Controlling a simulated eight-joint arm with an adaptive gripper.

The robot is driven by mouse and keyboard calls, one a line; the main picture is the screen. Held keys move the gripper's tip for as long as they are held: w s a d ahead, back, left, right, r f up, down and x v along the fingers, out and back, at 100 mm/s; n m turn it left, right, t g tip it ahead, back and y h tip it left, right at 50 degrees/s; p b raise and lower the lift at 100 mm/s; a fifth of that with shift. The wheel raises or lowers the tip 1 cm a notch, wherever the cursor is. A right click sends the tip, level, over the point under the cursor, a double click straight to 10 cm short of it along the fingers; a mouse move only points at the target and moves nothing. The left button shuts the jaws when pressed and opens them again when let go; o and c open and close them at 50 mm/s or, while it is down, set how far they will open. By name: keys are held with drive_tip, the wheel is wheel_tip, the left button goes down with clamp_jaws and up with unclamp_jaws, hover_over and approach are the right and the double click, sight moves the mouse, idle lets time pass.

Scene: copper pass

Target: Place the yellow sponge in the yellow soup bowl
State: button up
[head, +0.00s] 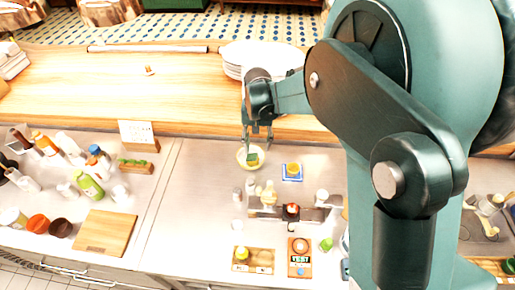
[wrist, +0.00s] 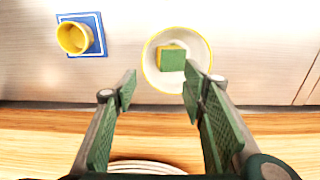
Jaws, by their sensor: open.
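The sponge (wrist: 171,59), a small block with a green top and yellow sides, lies inside the soup bowl (wrist: 152,70), which is pale inside with a yellow rim. In the head view the sponge (head: 253,160) and the bowl (head: 240,154) are on the counter below my gripper (head: 257,130). In the wrist view my gripper (wrist: 160,89) is open with nothing between its fingers. The right fingertip overlaps the bowl's near edge in the picture. The fingers look apart from the sponge.
A yellow cup (wrist: 74,38) stands on a blue square mat (wrist: 98,47) beside the bowl. Stacked plates (head: 235,68) stand on the wooden ledge (head: 185,75). Bottles (head: 88,188) and a cutting board (head: 105,232) are at left.

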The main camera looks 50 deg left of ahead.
wheel_tip(320, 180, up, 9)
drive_tip(key=shift+f, duration=0.2)
idle(0.7)
idle(0.4)
